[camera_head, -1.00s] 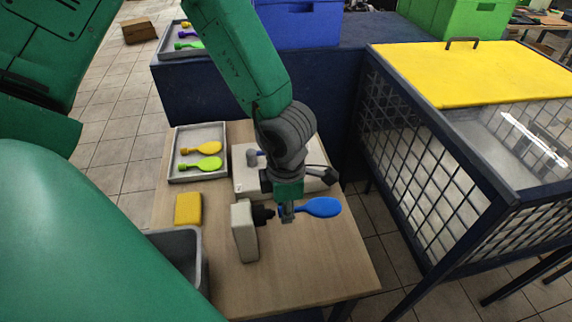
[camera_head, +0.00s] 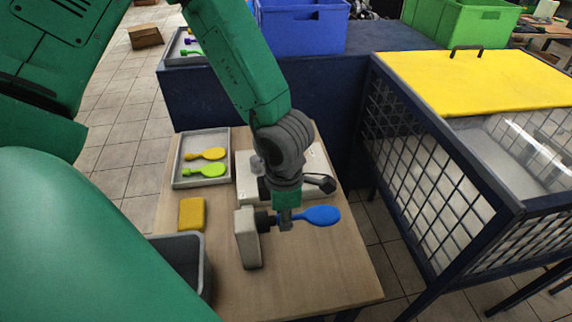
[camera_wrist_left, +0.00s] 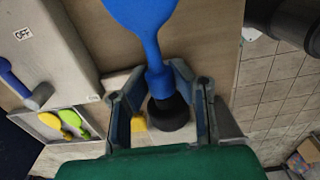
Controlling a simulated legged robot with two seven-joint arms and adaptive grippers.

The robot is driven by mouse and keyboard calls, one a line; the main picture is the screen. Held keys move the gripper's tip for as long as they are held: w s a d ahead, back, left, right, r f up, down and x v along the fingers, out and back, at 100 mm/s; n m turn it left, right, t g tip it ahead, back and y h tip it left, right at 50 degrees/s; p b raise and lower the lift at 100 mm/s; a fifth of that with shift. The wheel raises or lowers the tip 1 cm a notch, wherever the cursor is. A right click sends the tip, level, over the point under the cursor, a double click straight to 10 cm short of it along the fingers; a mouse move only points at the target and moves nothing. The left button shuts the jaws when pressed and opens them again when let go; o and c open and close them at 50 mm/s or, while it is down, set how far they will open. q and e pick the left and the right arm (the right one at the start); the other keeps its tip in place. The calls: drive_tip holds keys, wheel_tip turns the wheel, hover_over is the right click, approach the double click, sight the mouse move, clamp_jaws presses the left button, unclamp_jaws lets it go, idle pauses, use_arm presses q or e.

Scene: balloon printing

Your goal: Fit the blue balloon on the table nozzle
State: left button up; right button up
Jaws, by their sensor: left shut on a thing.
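The blue balloon (camera_head: 322,215) lies level above the wooden table, its round end pointing right. My left gripper (camera_head: 285,222) is shut on its neck, and the balloon also shows in the left wrist view (camera_wrist_left: 140,18) between the fingers (camera_wrist_left: 158,90). The table nozzle (camera_head: 265,222) is black and sticks out to the right from an upright beige block (camera_head: 246,240). In the left wrist view, the neck end meets the black nozzle (camera_wrist_left: 168,113) in line. The fingers partly hide this joint, so I cannot tell how far the neck is over it. My right gripper is not in view.
A white device (camera_head: 250,190) with a black part stands just behind the gripper. A grey tray (camera_head: 203,132) holds yellow and green balloons. A yellow block (camera_head: 192,213) and a grey bin (camera_head: 204,270) are at left. The table front is clear.

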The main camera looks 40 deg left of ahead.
use_arm(q)
drive_tip(key=shift+s+a, duration=0.1)
idle(0.3)
drive_tip(key=o, duration=0.8)
wheel_tip(320, 180, up, 3)
drive_tip(key=p, duration=0.3)
drive_tip(key=shift+r, duration=3)
